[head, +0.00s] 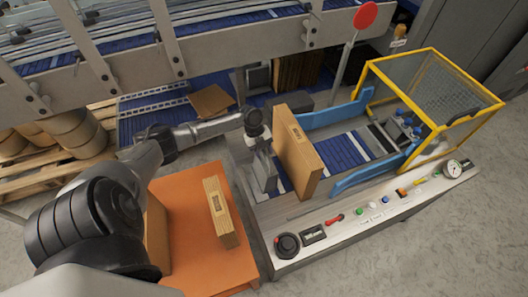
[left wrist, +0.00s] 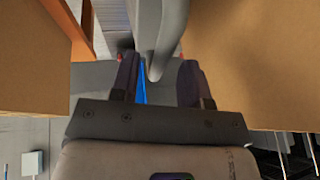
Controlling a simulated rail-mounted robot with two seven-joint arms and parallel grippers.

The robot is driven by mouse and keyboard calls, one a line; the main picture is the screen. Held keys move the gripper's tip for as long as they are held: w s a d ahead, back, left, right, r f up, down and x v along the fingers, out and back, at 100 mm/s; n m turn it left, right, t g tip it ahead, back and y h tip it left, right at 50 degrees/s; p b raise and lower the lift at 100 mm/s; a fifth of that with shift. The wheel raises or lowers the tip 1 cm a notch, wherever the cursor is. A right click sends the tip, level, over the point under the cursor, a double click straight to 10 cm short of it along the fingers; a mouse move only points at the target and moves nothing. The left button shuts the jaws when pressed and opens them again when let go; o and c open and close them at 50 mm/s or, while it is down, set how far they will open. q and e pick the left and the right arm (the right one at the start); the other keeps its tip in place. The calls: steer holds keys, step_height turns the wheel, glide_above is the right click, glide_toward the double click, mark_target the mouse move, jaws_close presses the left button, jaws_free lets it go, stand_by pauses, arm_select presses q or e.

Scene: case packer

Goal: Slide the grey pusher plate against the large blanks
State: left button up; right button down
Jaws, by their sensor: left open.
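The grey pusher plate (head: 264,170) stands upright at the left end of the machine bed. The large blanks (head: 299,155) stand upright as a tan block just to its right, with a narrow gap that I cannot judge well. My left gripper (head: 257,134) is above and at the top of the plate. In the left wrist view my left gripper (left wrist: 158,82) is open, with a grey upright part (left wrist: 160,35), seemingly of the pusher, between or just beyond its fingers. I cannot tell whether they touch. Tan board fills the right side there. My right gripper is not in view.
An orange table (head: 190,269) at left holds a small bundle of blanks (head: 222,212) and a tan board. Right of the large blanks are blue side guides (head: 366,172) and a yellow-framed cage (head: 432,52). A control panel (head: 375,210) lines the front. A conveyor runs behind.

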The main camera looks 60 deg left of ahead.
arm_select(q)
steer(key=shift+d+f, duration=0.15)
steer(key=shift+f, duration=0.15)
jaws_close()
stand_by(0.3)
